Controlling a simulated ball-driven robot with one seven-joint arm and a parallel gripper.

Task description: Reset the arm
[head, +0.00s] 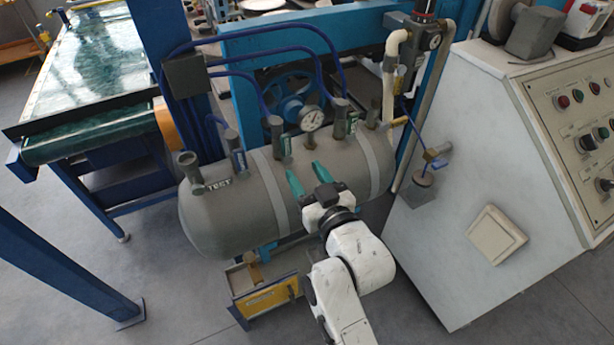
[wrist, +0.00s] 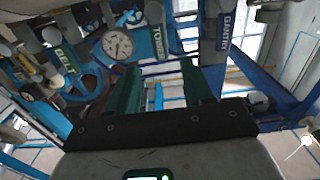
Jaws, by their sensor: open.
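My gripper (head: 309,180) is in front of the grey tank (head: 240,213) in the head view, near the right part of its upper side. Its two teal fingers stand apart with nothing between them. In the wrist view my gripper (wrist: 160,85) also shows open and empty, with its fingers pointing away from the camera. A round gauge (wrist: 117,43) and labelled valves lie beyond the fingers there. I cannot tell from the head view whether the fingers touch the tank.
A white control cabinet (head: 480,190) with buttons stands to the right. A green conveyor belt (head: 90,85) is at the upper left. A blue post (head: 70,265) stands at the lower left. A yellow-fronted box (head: 265,298) sits below the tank.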

